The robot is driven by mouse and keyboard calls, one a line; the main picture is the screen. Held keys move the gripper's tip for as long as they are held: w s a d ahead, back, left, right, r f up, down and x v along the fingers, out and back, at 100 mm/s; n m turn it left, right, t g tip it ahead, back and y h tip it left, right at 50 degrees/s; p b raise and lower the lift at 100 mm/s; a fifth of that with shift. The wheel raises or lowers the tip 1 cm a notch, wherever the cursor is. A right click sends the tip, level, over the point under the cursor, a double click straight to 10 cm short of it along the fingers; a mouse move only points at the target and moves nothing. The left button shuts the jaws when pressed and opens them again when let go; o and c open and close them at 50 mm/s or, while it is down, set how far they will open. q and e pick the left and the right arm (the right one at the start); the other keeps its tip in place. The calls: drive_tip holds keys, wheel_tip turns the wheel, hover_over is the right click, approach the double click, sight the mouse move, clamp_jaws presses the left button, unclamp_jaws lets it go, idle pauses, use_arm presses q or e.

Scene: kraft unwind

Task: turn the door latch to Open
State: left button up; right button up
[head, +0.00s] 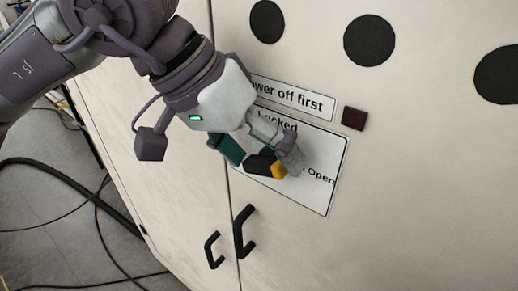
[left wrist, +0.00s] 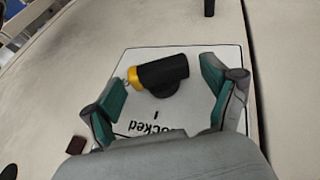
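The door latch (head: 259,164) is a black handle with a yellow tip, mounted on a white label plate (head: 315,195) on the cabinet door. Its yellow tip points right, toward the word "Open"; "Locked" is printed above it. In the left wrist view the latch (left wrist: 163,72) shows with the plate upside down, its tip to the left. My left gripper (head: 262,158) is in front of the plate. Its two teal-padded fingers (left wrist: 161,92) are apart, one on each side of the latch. Whether a finger touches it is unclear. My right gripper is not in view.
A "Power off first" sign (head: 300,97) and a dark red square (head: 354,118) are above the plate. Two black door handles (head: 243,232) (head: 212,250) stick out below. Black round spots (head: 369,40) line the upper door. Cables (head: 75,180) lie on the floor at left.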

use_arm(q)
drive_tip(key=c, duration=0.9)
drive_tip(key=shift+s+d+r+m+t+y, duration=0.15)
drive_tip(key=shift+t+y, duration=0.15)
drive_tip(key=shift+y, duration=0.15)
drive_tip(key=shift+s+m+t+y, duration=0.15)
drive_tip(key=shift+t+y, duration=0.15)
drive_tip(key=shift+y, duration=0.15)
drive_tip(key=shift+c, duration=0.3)
drive_tip(key=shift+d+t+y, duration=0.1)
drive_tip(key=shift+t+y, duration=0.3)
drive_tip(key=shift+y, duration=0.1)
drive_tip(key=shift+w+t+y, duration=0.1)
drive_tip(key=shift+t+y, duration=0.2)
drive_tip(key=shift+y, duration=0.1)
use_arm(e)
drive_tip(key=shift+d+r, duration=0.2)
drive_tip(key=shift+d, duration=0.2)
use_arm(q)
drive_tip(key=o, duration=1.2)
drive_tip(key=shift+o, duration=0.2)
